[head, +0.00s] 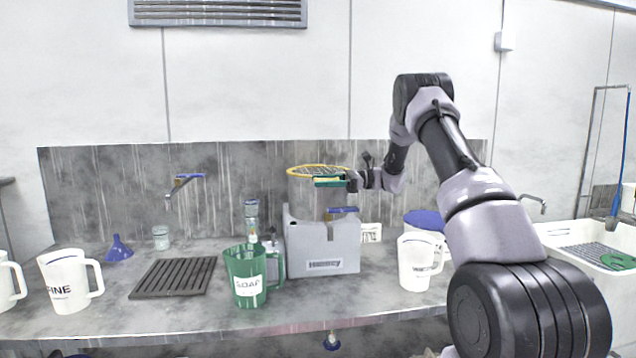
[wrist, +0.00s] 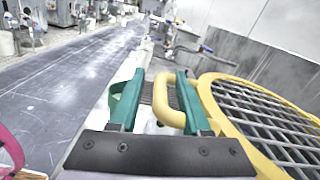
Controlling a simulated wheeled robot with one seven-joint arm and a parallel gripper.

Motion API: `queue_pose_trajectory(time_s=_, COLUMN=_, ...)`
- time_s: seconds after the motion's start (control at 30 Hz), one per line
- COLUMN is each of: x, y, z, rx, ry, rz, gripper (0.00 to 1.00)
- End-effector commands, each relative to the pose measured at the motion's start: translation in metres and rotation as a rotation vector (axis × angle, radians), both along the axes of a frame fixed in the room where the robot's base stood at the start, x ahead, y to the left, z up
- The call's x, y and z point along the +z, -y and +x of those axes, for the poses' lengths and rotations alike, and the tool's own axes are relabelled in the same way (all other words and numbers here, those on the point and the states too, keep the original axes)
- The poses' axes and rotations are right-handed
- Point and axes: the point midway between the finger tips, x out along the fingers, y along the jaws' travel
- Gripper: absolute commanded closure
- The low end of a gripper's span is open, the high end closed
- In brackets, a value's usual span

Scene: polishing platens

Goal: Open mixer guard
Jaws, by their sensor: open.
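The mixer (head: 322,250) is a grey box on the counter with a pale upright bowl (head: 306,203) on top. Its guard (head: 318,168) is a yellow-rimmed grille lying roughly flat across the bowl's top. In the wrist view the guard (wrist: 222,100) fills the right side, and its yellow handle loop (wrist: 185,103) sticks out to the left. My gripper (head: 330,181) is at the guard's near right edge. In the wrist view my gripper (wrist: 158,78) is open, its green fingers on either side of part of the handle. I cannot tell whether they touch it.
A green soap jug (head: 243,278) stands in front of the mixer to the left, and a white jug (head: 413,264) to the right. A dark slatted rack (head: 174,278) lies further left. The wall's grey splashback (head: 110,195) is close behind. The space above the guard looks clear.

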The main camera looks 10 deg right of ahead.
Motion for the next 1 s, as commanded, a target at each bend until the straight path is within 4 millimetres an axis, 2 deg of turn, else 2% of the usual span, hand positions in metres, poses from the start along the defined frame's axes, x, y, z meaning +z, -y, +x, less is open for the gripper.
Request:
queue_pose_trajectory(time_s=0.13, x=0.0001, y=-0.0122, z=-0.0002, rx=0.001, ry=0.001, rz=-0.001, gripper=0.53)
queue_pose_trajectory(time_s=0.43, x=0.0002, y=-0.0148, z=-0.0001, rx=0.0, ry=0.0, rz=0.0, gripper=0.53)
queue_pose_trajectory(time_s=0.47, x=0.0002, y=-0.0147, z=-0.0001, rx=0.0, ry=0.0, rz=0.0, gripper=0.57)
queue_pose_trajectory(time_s=0.5, x=0.0002, y=-0.0147, z=-0.0001, rx=0.0, ry=0.001, rz=0.0, gripper=0.72)
queue_pose_trajectory(time_s=0.57, x=0.0002, y=-0.0146, z=-0.0001, rx=0.0, ry=0.0, rz=0.0, gripper=0.95)
queue_pose_trajectory(time_s=0.6, x=0.0002, y=-0.0146, z=-0.0001, rx=0.0, ry=0.0, rz=0.0, gripper=1.0)
queue_pose_trajectory(time_s=1.0, x=0.0001, y=-0.0144, z=-0.0001, rx=0.0, ry=0.0, rz=0.0, gripper=1.0)
